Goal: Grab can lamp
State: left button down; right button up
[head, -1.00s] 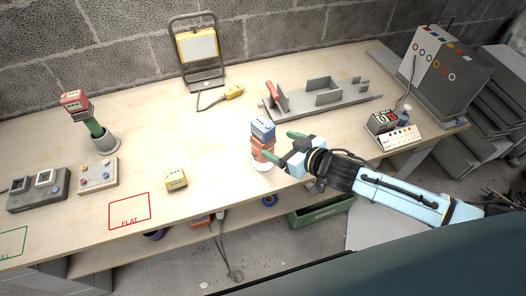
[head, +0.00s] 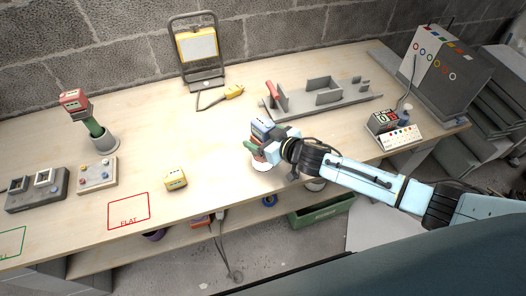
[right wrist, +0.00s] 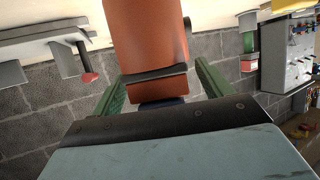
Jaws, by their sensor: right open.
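The lamp I take as the can lamp has a blue top (head: 262,127), an orange body (right wrist: 147,38) with a dark band, and a white base (head: 260,166). It stands upright near the table's front edge. My right gripper (head: 254,151) is at the lamp, partly covering its orange body in the head view. In the right wrist view the open green fingers (right wrist: 163,82) stand on either side of the orange body; contact cannot be told. My left gripper is not in view.
A yellow block (head: 175,179) sits left of my gripper. A grey fixture (head: 325,95) lies behind it on the right. The table between the block and the lamp is clear.

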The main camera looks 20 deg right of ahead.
jog(key=c, duration=1.5)
jog(key=shift+r, duration=0.1)
jog(key=shift+c, duration=0.7)
